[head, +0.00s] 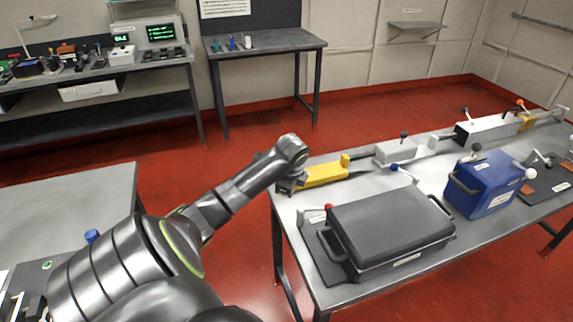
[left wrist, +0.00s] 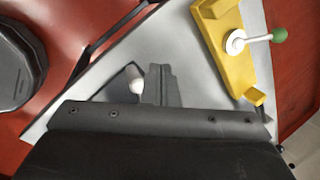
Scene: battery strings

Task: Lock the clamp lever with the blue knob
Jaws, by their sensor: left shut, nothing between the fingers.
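The blue knob (head: 394,167) shows in the head view just behind the dark grey case, on a pale lever that runs right and down. The lever's base is partly hidden by the case, so I cannot tell its clamp state. The blue knob does not show in the left wrist view. My left gripper (head: 286,187) is shut and empty, at the table's left end beside the yellow block (head: 325,174) and well left of the blue knob. In the left wrist view, a green knob (left wrist: 280,35) stands on a white lever at a yellow part. My right gripper is not in view.
The dark grey case (head: 390,222) fills the table's front left, with a red knob (head: 328,207) at its left. A blue box (head: 484,182) stands to its right. A black knob (head: 404,135) rises from a pale block behind. Bare table lies between case and box.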

